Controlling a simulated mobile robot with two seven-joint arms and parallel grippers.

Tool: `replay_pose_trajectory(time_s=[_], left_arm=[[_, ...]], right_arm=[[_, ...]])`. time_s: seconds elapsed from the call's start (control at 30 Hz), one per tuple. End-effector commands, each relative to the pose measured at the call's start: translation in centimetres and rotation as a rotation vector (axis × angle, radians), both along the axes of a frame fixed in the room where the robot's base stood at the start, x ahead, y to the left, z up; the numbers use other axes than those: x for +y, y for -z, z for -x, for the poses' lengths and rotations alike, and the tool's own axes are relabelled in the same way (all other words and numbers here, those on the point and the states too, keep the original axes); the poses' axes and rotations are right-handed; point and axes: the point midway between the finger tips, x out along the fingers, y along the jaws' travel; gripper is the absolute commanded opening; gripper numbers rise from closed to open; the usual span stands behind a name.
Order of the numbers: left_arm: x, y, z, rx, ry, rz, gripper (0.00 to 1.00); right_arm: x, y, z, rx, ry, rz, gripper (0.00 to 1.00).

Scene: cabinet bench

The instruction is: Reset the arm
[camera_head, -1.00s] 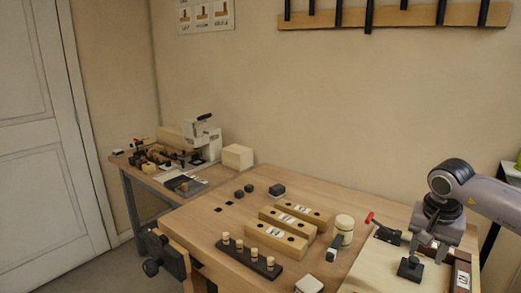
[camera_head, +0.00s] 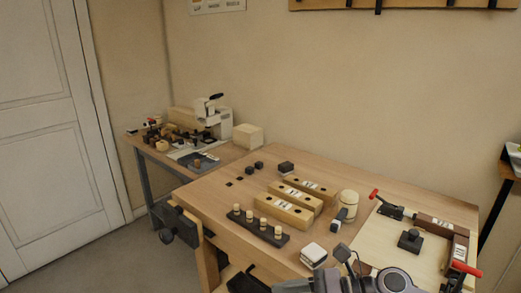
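One of my arms, probably the right, is folded low at the bottom edge, in front of the bench (camera_head: 245,210). Its grey links and dark joints are cut off by the frame. A dark end piece, probably my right gripper (camera_head: 247,281), shows at its left end; its fingers cannot be made out. It appears to be clear of the objects on the bench. My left gripper is not in view. A black knobbed block (camera_head: 410,241) stands on the pale board (camera_head: 380,238) at the right, with no gripper at it.
Red-handled clamps (camera_head: 390,209) and brown labelled blocks (camera_head: 436,222) edge the board. A dark peg rack (camera_head: 258,228), labelled wooden blocks (camera_head: 283,208), a wooden cylinder (camera_head: 349,204) and a white-topped block (camera_head: 313,254) are on the bench. A side table (camera_head: 225,152) stands behind left.

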Motion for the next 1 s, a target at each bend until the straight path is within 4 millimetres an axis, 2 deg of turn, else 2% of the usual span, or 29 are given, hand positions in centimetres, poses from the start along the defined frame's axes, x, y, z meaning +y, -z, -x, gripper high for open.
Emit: replay_pose_trajectory(time_s=[0.07, 0.17, 0.27, 0.37, 0.47, 0.57, 0.67, 0.83, 0.87, 1.0], left_arm=[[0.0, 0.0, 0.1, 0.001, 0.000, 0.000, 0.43], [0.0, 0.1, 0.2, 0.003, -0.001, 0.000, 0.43], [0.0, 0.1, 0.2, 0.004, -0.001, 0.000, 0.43], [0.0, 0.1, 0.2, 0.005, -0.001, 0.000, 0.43], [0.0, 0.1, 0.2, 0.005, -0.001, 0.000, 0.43], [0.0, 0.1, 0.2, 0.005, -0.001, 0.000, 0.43], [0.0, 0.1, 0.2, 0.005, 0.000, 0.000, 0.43], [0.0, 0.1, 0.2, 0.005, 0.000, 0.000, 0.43], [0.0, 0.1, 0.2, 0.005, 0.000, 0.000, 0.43], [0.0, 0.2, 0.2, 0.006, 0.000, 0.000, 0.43]], right_arm=[[1.3, -0.6, 0.8, 0.194, 0.107, -0.177, 0.45], [1.6, -1.4, 0.8, 0.453, 0.247, -0.394, 0.45], [0.8, -1.3, 0.6, 0.728, 0.387, -0.605, 0.45], [-0.9, -0.3, 0.4, 1.010, 0.527, -0.814, 0.45], [-3.3, 1.9, 0.5, 1.294, 0.669, -1.025, 0.45], [-6.0, 5.0, 1.4, 1.575, 0.812, -1.241, 0.45], [-8.9, 8.8, 3.4, 1.845, 0.956, -1.466, 0.45], [-12.8, 15.0, 8.7, 2.223, 1.179, -1.846, 0.45], [-13.3, 15.9, 9.6, -2.187, -1.164, 1.832, 0.45], [-14.9, 18.6, 13.3, -1.956, -1.065, 1.707, 0.45]])
